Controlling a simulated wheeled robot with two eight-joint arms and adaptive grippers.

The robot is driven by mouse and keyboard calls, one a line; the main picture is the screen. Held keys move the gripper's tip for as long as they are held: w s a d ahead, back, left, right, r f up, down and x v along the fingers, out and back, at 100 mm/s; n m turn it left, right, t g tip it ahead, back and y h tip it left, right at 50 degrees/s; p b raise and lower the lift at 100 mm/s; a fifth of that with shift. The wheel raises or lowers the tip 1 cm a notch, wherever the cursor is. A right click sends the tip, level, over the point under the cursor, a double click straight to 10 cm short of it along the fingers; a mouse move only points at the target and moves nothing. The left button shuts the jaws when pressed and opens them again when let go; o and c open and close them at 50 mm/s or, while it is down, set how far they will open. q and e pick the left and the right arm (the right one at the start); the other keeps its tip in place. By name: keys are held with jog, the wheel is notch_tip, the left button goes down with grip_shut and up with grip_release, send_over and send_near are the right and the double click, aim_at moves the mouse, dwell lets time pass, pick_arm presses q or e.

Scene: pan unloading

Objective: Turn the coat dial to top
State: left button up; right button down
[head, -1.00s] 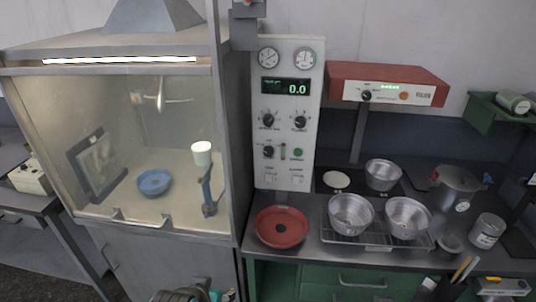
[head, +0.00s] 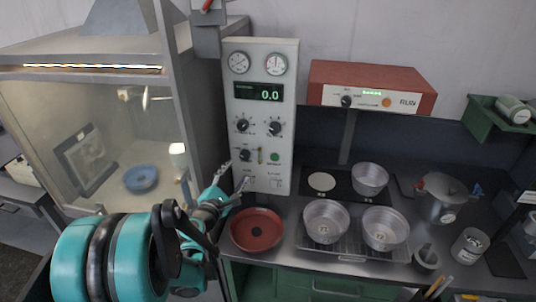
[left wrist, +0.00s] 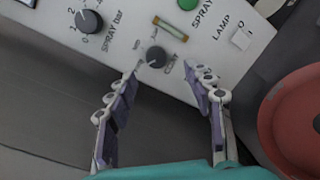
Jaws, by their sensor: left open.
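The white control panel (head: 288,110) carries two upper dials and one lower small black dial (head: 245,155). The lower dial, which I take for the coat dial, also shows in the left wrist view (left wrist: 156,57), with small labels around it that I cannot read surely. Its pointer direction is not clear. My left gripper (head: 233,178) is open and empty, just below and in front of the panel. In the left wrist view its fingers (left wrist: 160,76) are spread, with the dial just beyond and between the tips, apart from them. My right gripper is not in view.
An upper dial marked "SPRAY bar" (left wrist: 88,22) and a green button (left wrist: 187,4) are near the dial. A red pan (head: 257,231) stands below the panel. A glass-fronted booth (head: 100,120) is left. Metal pans (head: 326,222) stand on a rack at right.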

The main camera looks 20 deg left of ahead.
aim_at(243, 157)
pick_arm(q)
jog(key=shift+n, duration=0.4)
jog(key=w, duration=0.2)
jog(key=w+a, duration=0.1)
jog(key=w, duration=0.4)
jog(key=shift+w+a+b, duration=0.25)
jog(key=shift+w+b, duration=0.1)
jog(key=c, duration=1.2)
